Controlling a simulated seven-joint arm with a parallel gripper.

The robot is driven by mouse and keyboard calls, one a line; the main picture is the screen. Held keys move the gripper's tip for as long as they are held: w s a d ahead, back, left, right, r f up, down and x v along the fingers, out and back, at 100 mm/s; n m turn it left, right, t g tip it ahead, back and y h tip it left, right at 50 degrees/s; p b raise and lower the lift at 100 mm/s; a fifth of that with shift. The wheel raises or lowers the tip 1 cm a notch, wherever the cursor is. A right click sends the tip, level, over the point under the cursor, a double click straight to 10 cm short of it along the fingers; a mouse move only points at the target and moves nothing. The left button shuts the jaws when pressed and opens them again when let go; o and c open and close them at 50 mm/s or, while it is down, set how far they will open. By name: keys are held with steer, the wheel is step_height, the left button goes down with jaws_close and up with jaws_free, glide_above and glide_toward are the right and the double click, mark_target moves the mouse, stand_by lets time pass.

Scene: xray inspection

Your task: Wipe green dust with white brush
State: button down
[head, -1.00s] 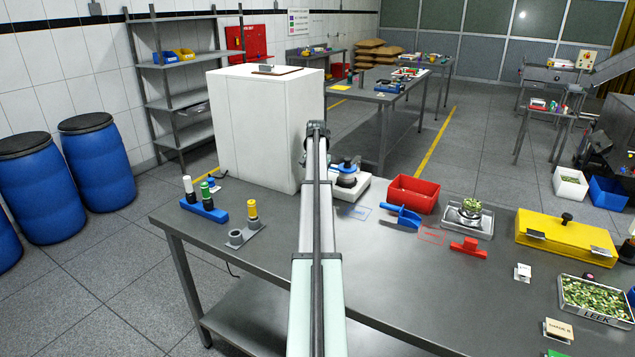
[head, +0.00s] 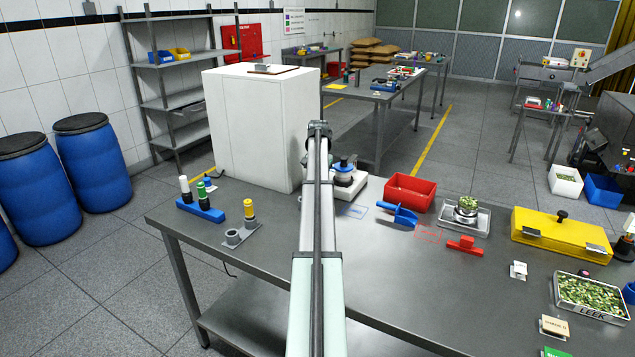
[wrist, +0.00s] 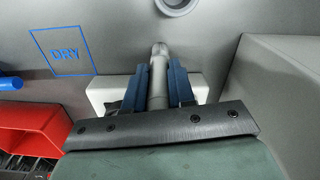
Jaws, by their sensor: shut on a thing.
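My gripper (wrist: 159,85) is shut on a grey rounded piece (wrist: 158,62) between its dark blue fingers; what this piece belongs to is unclear. A white base shows behind the fingers. In the head view my arm hides most of the gripper, beside a white-based device (head: 348,188) with a blue top. A white-topped upright item (head: 185,185), perhaps the white brush, stands in a blue holder (head: 205,212) at the table's left, beside a green-topped one (head: 202,191). My gripper is well apart from that holder. I cannot make out green dust.
A tall white cabinet (head: 255,130) stands close to my gripper. The middle front table is clear.

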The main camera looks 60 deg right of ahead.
steer(key=shift+s, duration=0.1)
steer(key=shift+s, duration=1.05)
steer(key=shift+s, duration=1.05)
steer(key=shift+s, duration=0.1)
steer(key=shift+s, duration=1.05)
steer(key=shift+r, duration=0.1)
step_height(320, 180, up, 7)
stand_by(0.5)
